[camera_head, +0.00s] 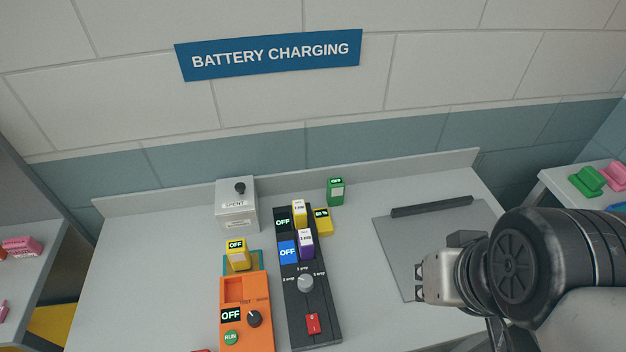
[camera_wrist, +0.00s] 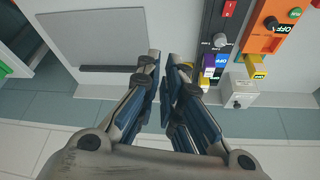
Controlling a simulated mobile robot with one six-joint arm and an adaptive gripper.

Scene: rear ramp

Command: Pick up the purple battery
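The purple battery (camera_head: 306,244) has a white top label and stands in a slot of the dark charger (camera_head: 318,317), beside a lit blue display. In the wrist view the purple battery (camera_wrist: 209,61) shows small at the upper right, beyond the fingers. My gripper (camera_wrist: 164,57) has its two fingers angled towards each other with a narrow gap and nothing between them. In the head view my gripper (camera_head: 421,280) is to the right of the charger, over the grey mat, clear of the battery. Its fingers are mostly hidden there.
Yellow batteries (camera_head: 299,214) (camera_head: 322,222) stand close behind the purple one. An orange tester (camera_head: 246,316), another yellow battery (camera_head: 238,256) and a grey SPENT box (camera_head: 237,208) are at the left. A green battery (camera_head: 336,191) stands behind. The grey mat (camera_head: 398,241) is largely clear.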

